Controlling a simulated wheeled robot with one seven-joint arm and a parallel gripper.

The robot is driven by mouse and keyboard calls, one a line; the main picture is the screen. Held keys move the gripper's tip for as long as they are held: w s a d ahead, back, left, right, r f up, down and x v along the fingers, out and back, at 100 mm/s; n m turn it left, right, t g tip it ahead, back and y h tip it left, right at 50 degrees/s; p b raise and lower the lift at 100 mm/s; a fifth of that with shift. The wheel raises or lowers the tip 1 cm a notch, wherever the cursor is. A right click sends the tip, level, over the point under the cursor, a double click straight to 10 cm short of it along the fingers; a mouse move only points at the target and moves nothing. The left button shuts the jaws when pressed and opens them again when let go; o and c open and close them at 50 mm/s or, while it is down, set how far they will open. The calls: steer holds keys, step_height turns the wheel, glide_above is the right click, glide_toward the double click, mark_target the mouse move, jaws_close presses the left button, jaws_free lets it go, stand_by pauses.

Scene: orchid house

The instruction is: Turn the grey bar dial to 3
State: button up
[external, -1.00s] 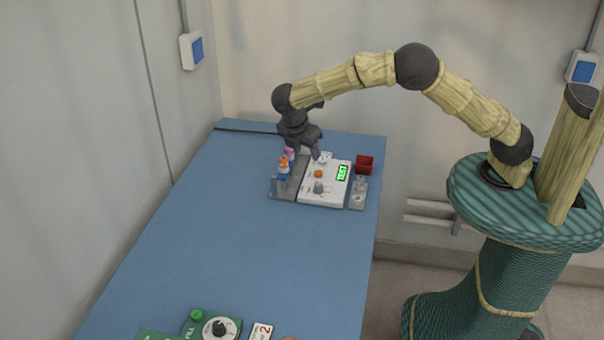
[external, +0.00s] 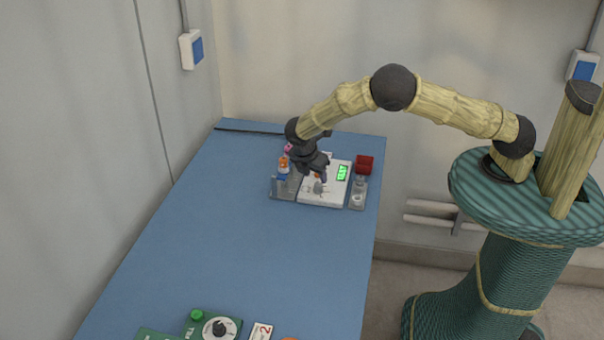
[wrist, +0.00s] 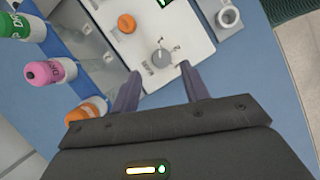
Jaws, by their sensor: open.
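The grey bar dial (wrist: 160,58) sits on a white panel (wrist: 190,22), with small marks around it that are too small to read. In the external view the dial (external: 319,187) is near the panel's front side. My gripper (wrist: 159,71) is open, with one finger on either side of the dial's near side in the wrist view. The fingers hold nothing, and I cannot tell whether they touch the panel. In the external view my gripper (external: 320,174) is over the panel, just behind the dial.
An orange knob (wrist: 127,23) and a green display (external: 342,173) share the panel. Capped bottles (wrist: 48,72) stand in a grey rack to the left. A red box (external: 364,164) and a grey holder (wrist: 228,16) are right. The blue table's middle (external: 240,240) is clear.

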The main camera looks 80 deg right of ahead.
mark_target(321, 199)
steer(key=x, duration=0.5)
steer(key=shift+r+p, duration=0.1)
steer(key=shift+p, duration=0.25)
steer(key=shift+c, duration=0.5)
steer(key=c, duration=0.9)
